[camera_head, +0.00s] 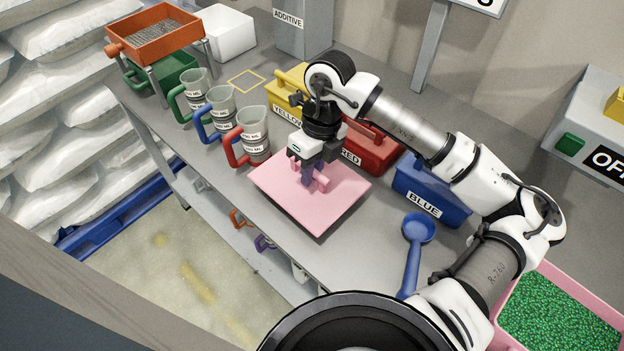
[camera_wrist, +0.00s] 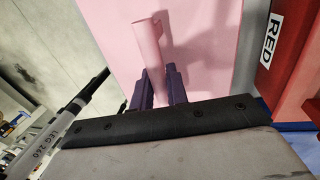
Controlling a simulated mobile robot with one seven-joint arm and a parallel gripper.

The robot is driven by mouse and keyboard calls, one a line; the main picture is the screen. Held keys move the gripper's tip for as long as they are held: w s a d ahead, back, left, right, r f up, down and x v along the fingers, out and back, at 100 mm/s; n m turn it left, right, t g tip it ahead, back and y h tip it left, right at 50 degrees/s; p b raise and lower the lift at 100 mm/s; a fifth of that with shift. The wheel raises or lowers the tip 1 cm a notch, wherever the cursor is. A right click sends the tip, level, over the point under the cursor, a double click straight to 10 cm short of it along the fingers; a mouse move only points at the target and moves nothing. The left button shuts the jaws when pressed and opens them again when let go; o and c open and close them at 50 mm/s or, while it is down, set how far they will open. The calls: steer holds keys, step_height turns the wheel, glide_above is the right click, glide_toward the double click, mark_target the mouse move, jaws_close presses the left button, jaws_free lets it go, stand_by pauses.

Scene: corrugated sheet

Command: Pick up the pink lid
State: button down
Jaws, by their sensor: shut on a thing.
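The pink lid (camera_head: 312,205) is a flat square panel with a raised pink handle in its middle, and it lies at or just above the grey bench top; I cannot tell whether it touches. My gripper (camera_head: 313,180) points down over the lid's middle, shut on the handle. In the wrist view, the two dark purple fingers of my gripper (camera_wrist: 160,88) sit on either side of the pink handle. The lid (camera_wrist: 215,40) fills much of the upper part there. The fingers hide part of the handle.
Measuring jugs with green, blue and red (camera_head: 253,135) handles stand left of the lid. Yellow, red (camera_head: 372,148) and blue (camera_head: 430,192) labelled boxes stand behind and right. A blue scoop (camera_head: 415,250) lies right. A pink bin of green pellets (camera_head: 560,315) stands lower right.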

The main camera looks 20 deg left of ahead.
step_height(320, 180, up, 16)
steer(key=b, duration=0.2)
steer(key=shift+r, duration=0.2)
steer(key=shift+s+d, duration=0.1)
